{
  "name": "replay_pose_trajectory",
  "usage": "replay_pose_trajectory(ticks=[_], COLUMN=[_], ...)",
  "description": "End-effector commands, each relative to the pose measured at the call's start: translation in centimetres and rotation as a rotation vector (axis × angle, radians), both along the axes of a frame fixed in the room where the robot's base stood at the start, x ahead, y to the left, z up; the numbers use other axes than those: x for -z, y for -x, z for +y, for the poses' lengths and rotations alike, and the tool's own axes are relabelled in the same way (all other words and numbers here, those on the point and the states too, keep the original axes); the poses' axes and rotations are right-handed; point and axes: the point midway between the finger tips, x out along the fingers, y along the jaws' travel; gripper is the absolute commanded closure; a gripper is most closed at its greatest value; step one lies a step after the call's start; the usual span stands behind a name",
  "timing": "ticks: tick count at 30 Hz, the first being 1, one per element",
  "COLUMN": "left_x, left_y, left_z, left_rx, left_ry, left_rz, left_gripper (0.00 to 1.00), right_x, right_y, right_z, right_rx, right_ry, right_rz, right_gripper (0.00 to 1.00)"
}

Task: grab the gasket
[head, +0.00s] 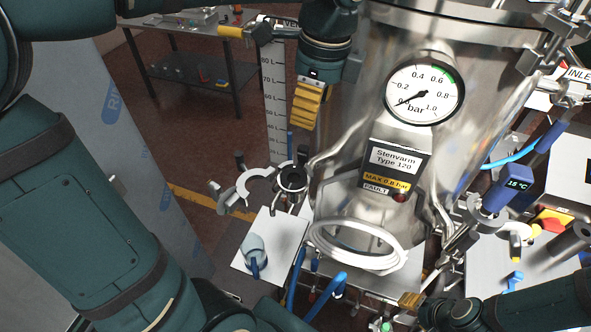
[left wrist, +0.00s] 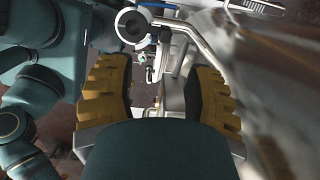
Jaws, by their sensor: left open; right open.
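A pale white ring (head: 358,243), which looks like the gasket, sits around the round opening at the bottom front of the steel vessel (head: 345,135). My left gripper (head: 308,100) hangs beside the vessel's left wall, above and left of the ring and apart from it. In the left wrist view my left gripper (left wrist: 160,100) is open, with yellow ridged fingers and nothing between them. My right gripper (head: 410,300) is low at the right, below the ring; only part of its yellow finger shows. The ring cannot be made out with certainty in the left wrist view.
An open clamp (head: 256,185) stands left of the vessel. A white plate (head: 270,245) bears a blue-grey cup. Blue hoses (head: 325,290) run below the opening. Pipes and a blue temperature sensor (head: 505,192) crowd the right. A table (head: 190,50) stands behind.

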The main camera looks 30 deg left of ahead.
Motion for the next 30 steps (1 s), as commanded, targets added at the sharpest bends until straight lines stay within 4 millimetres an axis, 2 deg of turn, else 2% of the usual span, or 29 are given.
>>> replay_pose_trajectory(ticks=[1, 3, 7, 14, 24, 30], left_x=[1.3, 2.7, 4.7, 6.1, 10.4, 11.0], left_y=[0.1, 0.1, 0.1, 0.1, -0.4, -0.4], left_z=[0.2, 0.3, 0.6, 0.7, 1.5, 1.6], left_rx=[0.0, 0.0, -0.001, -0.001, -0.001, -0.001], left_ry=[-0.001, -0.001, 0.0, 0.0, 0.001, 0.0], left_rz=[0.003, 0.003, 0.004, 0.002, 0.003, 0.001], left_gripper=[0.48, 0.48, 0.48, 0.48, 0.48, 0.48], right_x=[0.4, 0.7, 1.1, 1.4, 2.3, 2.3], right_y=[0.0, 0.0, 0.0, -0.1, 0.2, 0.2], right_z=[0.0, 0.0, 0.1, 0.1, 0.1, 0.2], right_rx=[0.0, 0.0, -0.001, 0.0, -0.005, -0.005], right_ry=[0.001, 0.001, 0.002, 0.002, 0.002, 0.001], right_rz=[0.0, 0.0, 0.0, -0.001, 0.005, 0.007], right_gripper=[0.53, 0.53, 0.53, 0.53, 0.53, 0.53])
